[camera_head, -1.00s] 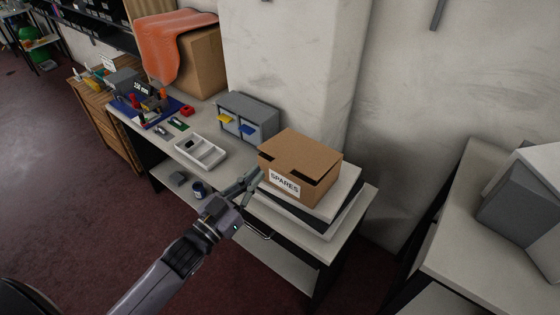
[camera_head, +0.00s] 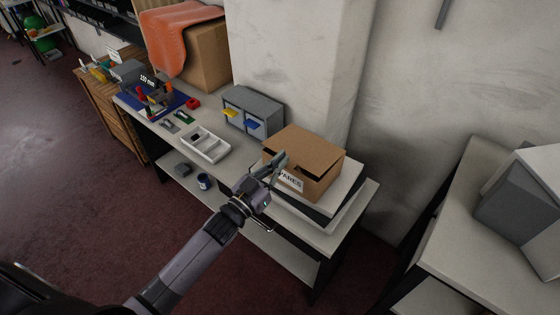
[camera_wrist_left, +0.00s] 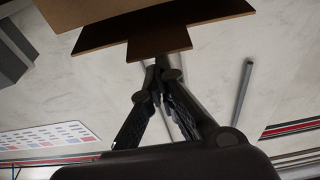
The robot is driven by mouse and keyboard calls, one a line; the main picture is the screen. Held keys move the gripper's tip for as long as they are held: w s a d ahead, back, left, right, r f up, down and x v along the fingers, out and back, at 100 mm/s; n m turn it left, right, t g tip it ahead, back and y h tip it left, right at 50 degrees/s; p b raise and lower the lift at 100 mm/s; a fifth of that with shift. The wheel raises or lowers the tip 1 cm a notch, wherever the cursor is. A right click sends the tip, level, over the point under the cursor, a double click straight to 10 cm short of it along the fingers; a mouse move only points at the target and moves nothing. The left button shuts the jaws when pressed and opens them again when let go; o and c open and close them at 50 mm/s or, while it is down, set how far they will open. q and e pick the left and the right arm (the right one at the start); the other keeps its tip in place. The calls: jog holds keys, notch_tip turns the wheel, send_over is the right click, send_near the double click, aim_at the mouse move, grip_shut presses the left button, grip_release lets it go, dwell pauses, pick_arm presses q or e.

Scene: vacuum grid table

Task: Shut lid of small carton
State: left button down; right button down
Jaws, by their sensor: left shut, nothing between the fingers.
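The small brown carton (camera_head: 319,182) with a "SPARES" label stands at the right end of the workbench. Its lid (camera_head: 306,144) lies over the top but is not flush: a dark gap shows under its front edge. In the left wrist view the lid's dark underside and its tab (camera_wrist_left: 158,45) show at the top. My left gripper (camera_head: 279,160) is shut and empty, at the carton's front by the lid edge, covering part of the label. In the left wrist view its fingertips (camera_wrist_left: 158,72) are just below the tab; I cannot tell if they touch. My right gripper is not in view.
The carton rests on a stack of light and dark flat boards (camera_head: 330,215). To its left are a grey drawer unit (camera_head: 252,108) and a white divided tray (camera_head: 206,145). A pillar stands behind. Another table (camera_head: 465,235) stands at the right.

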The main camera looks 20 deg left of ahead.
pick_arm(q)
jog(key=f, duration=0.1)
jog(key=f+b, duration=0.2)
jog(key=shift+s+a+f, duration=0.15)
jog(key=shift+s+f, duration=0.2)
jog(key=shift+f, duration=0.05)
